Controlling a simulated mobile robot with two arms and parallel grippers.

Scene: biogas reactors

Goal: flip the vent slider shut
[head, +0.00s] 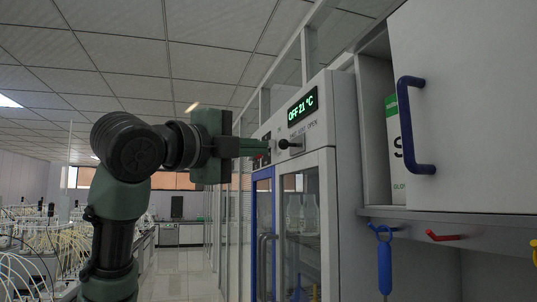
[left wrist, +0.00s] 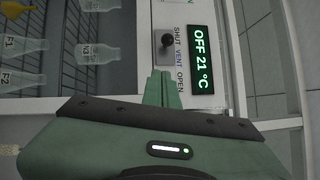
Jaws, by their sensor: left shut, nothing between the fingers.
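The vent slider (head: 284,144) is a black round knob on a small pale plate in the cabinet's front panel, under the digital display. In the left wrist view the slider knob (left wrist: 167,41) lies beside the word SHUT, at that end of the SHUT VENT OPEN label (left wrist: 179,60). My left gripper (head: 266,147) is shut and empty, its green fingers pointing at the panel close to the knob. In the left wrist view its fingertips (left wrist: 160,74) appear near the OPEN end, apart from the knob in the picture. Contact cannot be told. My right gripper is not in view.
The green display (head: 302,106) reads OFF 21 °C. Below the panel is a glass door (head: 306,225) with bottles behind it. To the right are a cupboard door with a blue handle (head: 411,125) and hooks, one holding a blue tool (head: 384,262).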

